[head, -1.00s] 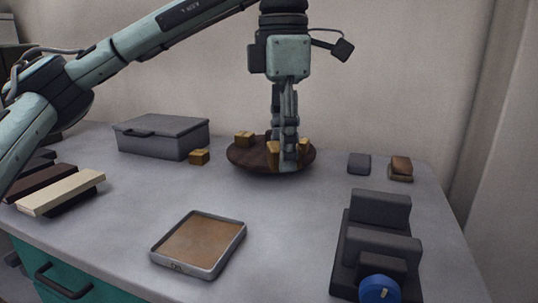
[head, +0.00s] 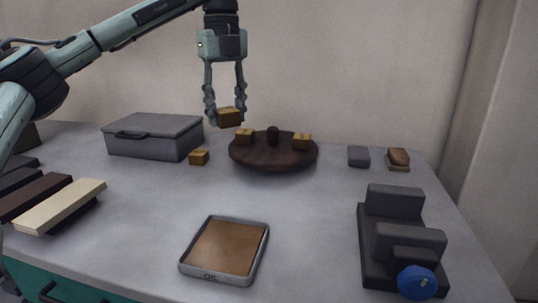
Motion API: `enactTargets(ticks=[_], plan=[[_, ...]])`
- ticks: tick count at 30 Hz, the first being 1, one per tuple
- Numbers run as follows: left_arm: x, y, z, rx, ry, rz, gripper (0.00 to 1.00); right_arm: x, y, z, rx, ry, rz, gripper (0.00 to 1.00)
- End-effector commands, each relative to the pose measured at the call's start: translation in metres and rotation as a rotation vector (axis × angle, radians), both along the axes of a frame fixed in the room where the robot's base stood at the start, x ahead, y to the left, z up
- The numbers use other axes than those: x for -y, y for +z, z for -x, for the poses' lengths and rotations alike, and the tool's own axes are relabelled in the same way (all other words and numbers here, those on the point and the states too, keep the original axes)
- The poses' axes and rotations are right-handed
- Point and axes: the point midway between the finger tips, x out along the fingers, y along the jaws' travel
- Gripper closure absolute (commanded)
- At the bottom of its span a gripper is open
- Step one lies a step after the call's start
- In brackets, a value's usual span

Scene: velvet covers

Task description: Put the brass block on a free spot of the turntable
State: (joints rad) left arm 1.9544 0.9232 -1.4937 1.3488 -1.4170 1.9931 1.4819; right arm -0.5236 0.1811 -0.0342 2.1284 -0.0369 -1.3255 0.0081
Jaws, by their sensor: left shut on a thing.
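My left gripper (head: 226,110) is shut on a brass block (head: 230,119) and holds it in the air, above and to the left of the turntable's middle. The round dark-wood turntable (head: 272,159) stands at the back of the table, with a short dark knob (head: 272,136) at its centre. One brass block (head: 244,137) sits on its left part, and another brass block (head: 302,142) sits on its right part. The front of the turntable is bare. A further brass block (head: 199,157) lies on the table, left of the turntable. My right gripper is not in view.
A grey lidded box (head: 153,137) stands at the back left. A shallow tray (head: 226,247) lies at the front middle. A dark stepped fixture with a blue knob (head: 416,282) is at the right. Two small blocks (head: 358,156) (head: 398,159) lie at the back right.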

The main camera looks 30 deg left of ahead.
Motion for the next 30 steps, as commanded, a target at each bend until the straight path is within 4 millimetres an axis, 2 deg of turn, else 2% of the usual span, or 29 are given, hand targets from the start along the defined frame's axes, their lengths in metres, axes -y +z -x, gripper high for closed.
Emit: enactTargets(ticks=[5, 12, 18, 22, 26, 30], plan=[[0.003, -0.009, -0.018, -0.001, 0.029, 0.0, 1.0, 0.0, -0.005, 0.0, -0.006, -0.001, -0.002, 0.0], [0.018, -0.039, -0.068, -0.001, 0.028, -0.001, 1.0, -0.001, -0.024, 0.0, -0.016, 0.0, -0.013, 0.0], [0.027, -0.06, -0.101, -0.001, 0.028, 0.001, 1.0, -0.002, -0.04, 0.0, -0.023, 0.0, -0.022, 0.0], [0.03, -0.067, -0.111, 0.002, 0.026, 0.001, 1.0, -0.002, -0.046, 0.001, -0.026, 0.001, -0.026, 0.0], [0.03, -0.073, -0.113, 0.001, 0.025, 0.001, 1.0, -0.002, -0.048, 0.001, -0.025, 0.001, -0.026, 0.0], [0.029, -0.091, -0.111, -0.001, 0.025, 0.001, 1.0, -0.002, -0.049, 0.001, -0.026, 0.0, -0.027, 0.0]])
